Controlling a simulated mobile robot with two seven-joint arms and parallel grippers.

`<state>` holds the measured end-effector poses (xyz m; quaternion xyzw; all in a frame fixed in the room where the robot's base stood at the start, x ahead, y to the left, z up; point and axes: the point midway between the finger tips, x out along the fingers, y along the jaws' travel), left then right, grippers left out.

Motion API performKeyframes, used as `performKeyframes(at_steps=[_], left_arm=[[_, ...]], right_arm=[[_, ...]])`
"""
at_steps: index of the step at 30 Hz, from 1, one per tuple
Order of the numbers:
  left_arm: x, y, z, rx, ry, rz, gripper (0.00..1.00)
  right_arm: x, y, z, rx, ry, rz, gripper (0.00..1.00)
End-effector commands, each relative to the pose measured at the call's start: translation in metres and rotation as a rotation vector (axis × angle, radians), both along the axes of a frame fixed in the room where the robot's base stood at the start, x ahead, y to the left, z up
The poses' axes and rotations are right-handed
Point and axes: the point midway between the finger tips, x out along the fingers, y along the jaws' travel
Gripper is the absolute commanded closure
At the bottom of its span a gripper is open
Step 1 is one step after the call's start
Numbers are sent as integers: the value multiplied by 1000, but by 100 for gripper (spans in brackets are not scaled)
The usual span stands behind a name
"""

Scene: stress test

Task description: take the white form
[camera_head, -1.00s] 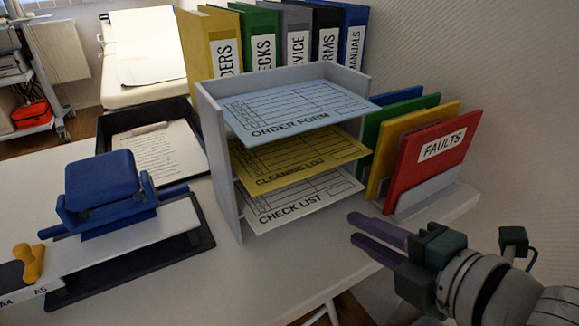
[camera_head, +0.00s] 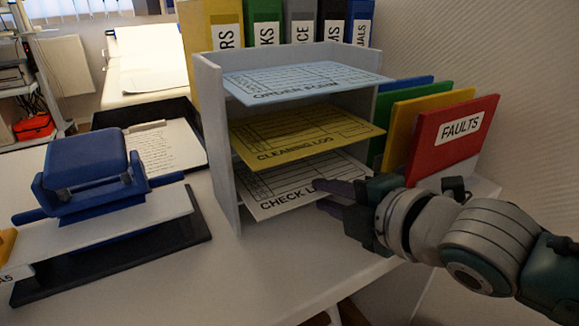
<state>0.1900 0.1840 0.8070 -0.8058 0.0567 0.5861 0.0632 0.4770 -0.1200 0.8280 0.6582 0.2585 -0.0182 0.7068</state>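The white form (camera_head: 283,198), marked CHECK LIST, lies in the lowest tier of a grey tray rack (camera_head: 222,150), with its front edge sticking out. Its right end is partly covered by my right gripper (camera_head: 328,198). That gripper comes in from the right, its two purple fingers apart, one above the other, at the form's front right edge. I cannot tell whether they touch the paper. A yellow CLEANING LOG form (camera_head: 290,135) lies in the middle tier and a blue ORDER FORM (camera_head: 300,80) on top. My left gripper is not in view.
Upright folders, the red one (camera_head: 452,138) marked FAULTS, stand right of the rack, close above my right arm. A blue hole punch (camera_head: 88,175) and a clipboard (camera_head: 160,148) are at the left. Binders (camera_head: 215,30) stand behind. The desk front (camera_head: 270,270) is clear.

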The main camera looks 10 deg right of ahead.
Motion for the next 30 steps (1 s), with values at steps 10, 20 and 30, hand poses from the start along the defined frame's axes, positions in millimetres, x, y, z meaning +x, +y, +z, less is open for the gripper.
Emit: performKeyframes(at_steps=[10,20,30], left_arm=[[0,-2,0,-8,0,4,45],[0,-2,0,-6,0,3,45],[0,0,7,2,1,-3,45]], right_arm=[[0,0,0,0,0,0,83],[0,0,0,0,1,0,100],[-1,-1,3,-3,3,-1,100]])
